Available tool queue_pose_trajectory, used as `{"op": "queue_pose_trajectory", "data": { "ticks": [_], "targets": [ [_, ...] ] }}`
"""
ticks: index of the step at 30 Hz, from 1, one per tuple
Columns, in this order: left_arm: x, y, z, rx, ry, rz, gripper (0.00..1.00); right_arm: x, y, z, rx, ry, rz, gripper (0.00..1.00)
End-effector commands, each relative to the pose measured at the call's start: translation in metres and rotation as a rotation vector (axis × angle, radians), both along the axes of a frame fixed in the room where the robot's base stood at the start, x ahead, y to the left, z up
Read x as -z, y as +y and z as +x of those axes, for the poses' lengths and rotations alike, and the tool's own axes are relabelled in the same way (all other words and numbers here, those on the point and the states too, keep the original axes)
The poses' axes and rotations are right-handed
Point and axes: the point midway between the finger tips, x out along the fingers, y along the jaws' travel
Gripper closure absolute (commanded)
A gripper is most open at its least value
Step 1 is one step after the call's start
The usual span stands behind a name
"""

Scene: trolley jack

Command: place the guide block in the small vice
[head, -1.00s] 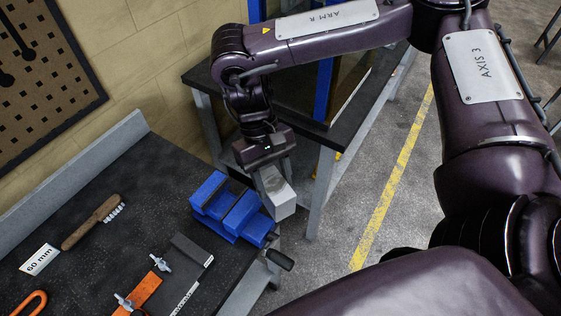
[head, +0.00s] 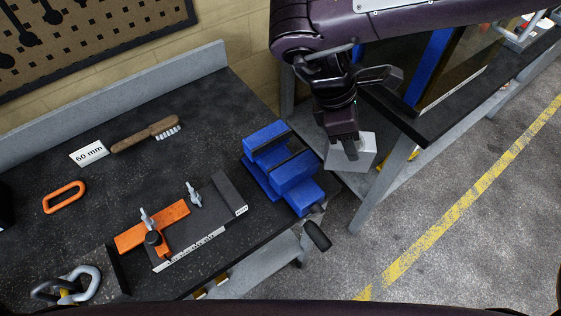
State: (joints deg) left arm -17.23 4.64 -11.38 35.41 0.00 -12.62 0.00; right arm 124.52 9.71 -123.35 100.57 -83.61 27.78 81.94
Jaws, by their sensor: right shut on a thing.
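The small vice (head: 294,172) is blue, with dark jaw faces and a dark handle, at the right end of the dark workbench. My right gripper (head: 350,147) points down just right of the vice, past the bench end. It is shut on a pale grey block, which I take as the guide block (head: 362,155). The block is held tilted in the picture and appears apart from the vice. The gripper hides part of the block. The vice's jaw gap looks empty. My left gripper is not in view.
On the workbench (head: 85,235) lie a wire brush (head: 146,135), a "60 mm" card (head: 89,153), an orange link (head: 64,197) and an orange clamped stop with a scale (head: 152,227). Shackles (head: 68,287) lie front left. A second dark-topped table (head: 440,120) stands behind the gripper.

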Motion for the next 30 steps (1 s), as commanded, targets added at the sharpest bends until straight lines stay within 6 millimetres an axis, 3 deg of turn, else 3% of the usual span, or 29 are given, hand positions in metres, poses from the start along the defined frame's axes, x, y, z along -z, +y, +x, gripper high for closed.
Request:
{"op": "queue_pose_trajectory", "data": {
  "ticks": [12, 30],
  "targets": [
    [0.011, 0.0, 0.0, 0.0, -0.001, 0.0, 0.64, -0.042, 0.041, 0.026, -1.173, -0.009, 0.001, 1.0],
    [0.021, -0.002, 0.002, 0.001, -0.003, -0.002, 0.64, -0.094, 0.085, 0.044, -2.496, -0.014, -0.002, 1.0]
  ]
}}
